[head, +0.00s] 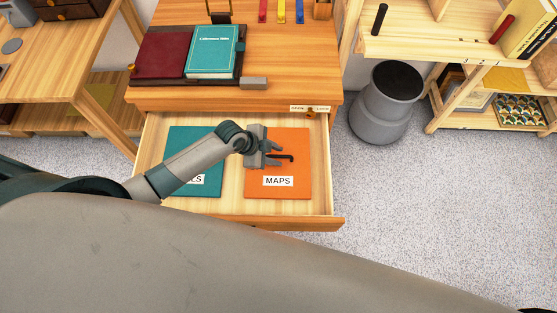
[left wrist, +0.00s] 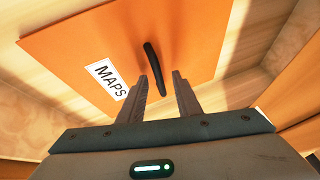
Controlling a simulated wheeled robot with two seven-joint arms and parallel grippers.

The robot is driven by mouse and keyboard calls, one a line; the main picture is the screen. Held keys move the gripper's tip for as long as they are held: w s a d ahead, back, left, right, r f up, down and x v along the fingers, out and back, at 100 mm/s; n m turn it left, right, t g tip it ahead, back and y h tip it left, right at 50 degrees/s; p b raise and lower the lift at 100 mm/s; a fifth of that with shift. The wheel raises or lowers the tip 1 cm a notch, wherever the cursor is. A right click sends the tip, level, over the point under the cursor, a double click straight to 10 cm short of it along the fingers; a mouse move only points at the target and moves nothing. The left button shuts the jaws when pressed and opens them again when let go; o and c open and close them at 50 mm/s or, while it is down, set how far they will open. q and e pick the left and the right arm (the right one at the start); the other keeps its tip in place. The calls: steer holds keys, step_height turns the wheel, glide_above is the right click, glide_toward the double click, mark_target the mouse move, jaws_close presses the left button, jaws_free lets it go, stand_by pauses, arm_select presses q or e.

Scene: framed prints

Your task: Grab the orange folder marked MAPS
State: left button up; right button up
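The orange folder marked MAPS (head: 293,186) lies flat in the right half of an open wooden drawer (head: 235,215). It has a dark handle (head: 284,157) that stands up from its cover. My left gripper (head: 276,153) is over the folder's upper left part, with its fingers apart near the handle. In the left wrist view, the open fingers (left wrist: 167,88) point at the orange folder (left wrist: 100,40), and the dark handle (left wrist: 155,70) shows between and just ahead of the fingertips. I cannot tell whether they touch it. My right gripper is not in view.
A teal folder (head: 208,155), its label partly hidden by my arm, lies left in the drawer. The desk (head: 290,60) above holds a teal book (head: 212,52). A grey bin (head: 385,105) stands right of the drawer. Carpet (head: 430,200) is clear at right.

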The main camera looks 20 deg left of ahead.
arm_select(q)
jaws_close()
stand_by(1.3)
